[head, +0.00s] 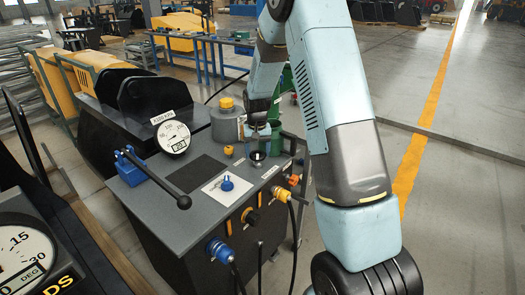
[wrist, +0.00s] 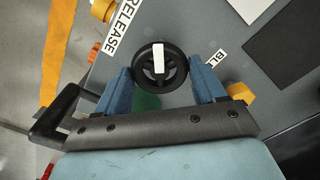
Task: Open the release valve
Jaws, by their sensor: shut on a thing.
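The release valve is a round black handwheel (wrist: 172,82) with a white bar across its top, on the grey panel beside a white RELEASE label (wrist: 118,28). In the head view the wheel (head: 257,156) shows near the panel's far right corner. My gripper (wrist: 165,80) has blue fingers on either side of the wheel and is shut on it. In the head view my gripper (head: 260,135) points down over the wheel from above. The exact finger contact is hard to see. The white bar runs roughly up and down in the wrist view.
The grey console (head: 200,195) also carries a dial gauge (head: 174,137), a blue valve with a black lever (head: 150,175), a blue knob on a white plate (head: 227,184) and a yellow-capped cylinder (head: 226,117). Couplers with hoses (head: 281,194) stick out of its front. Open floor lies to the right.

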